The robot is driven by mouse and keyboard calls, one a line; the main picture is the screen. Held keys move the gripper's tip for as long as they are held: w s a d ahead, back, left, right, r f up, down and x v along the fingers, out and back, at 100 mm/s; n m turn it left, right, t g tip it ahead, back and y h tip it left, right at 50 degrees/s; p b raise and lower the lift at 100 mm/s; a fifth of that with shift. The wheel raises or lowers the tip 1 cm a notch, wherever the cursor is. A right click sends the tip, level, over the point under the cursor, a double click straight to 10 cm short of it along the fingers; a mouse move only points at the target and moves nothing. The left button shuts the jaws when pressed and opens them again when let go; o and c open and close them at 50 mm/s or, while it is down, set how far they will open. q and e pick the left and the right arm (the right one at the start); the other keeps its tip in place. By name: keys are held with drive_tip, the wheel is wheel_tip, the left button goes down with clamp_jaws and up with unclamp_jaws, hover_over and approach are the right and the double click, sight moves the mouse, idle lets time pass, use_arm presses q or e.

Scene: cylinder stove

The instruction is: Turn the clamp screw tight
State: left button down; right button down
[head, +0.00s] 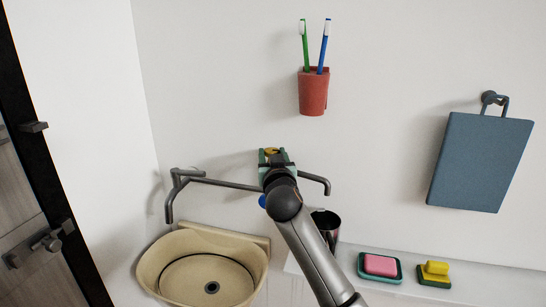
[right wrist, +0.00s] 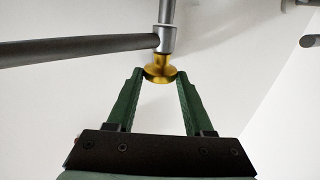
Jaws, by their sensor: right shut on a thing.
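The clamp screw has a gold, flared knob (right wrist: 160,70) in the right wrist view, at the end of a grey metal shaft. A bit of yellow, likely this knob, shows at my gripper in the head view (head: 271,151). My right gripper (right wrist: 161,76) has green fingers, which are shut on the knob from both sides near their tips. In the head view the right gripper (head: 272,158) is up against the wall area, and my arm hides much of what is behind it. My left gripper is in neither view.
A grey wall pipe (head: 225,184) runs behind my arm, with a spout (head: 169,205) over a beige basin (head: 168,250). A red cup (head: 313,92) with two toothbrushes hangs above. A dark cup (head: 327,222), pink soap (head: 381,265) and yellow sponge (head: 435,269) stand right. A blue board (head: 480,160) hangs right.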

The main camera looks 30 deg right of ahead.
drive_tip(key=c, duration=0.6)
unclamp_jaws()
drive_tip(key=b+v, duration=0.2)
drive_tip(key=v, duration=1)
drive_tip(key=shift+s+a, duration=0.15)
drive_tip(key=shift+s, duration=0.1)
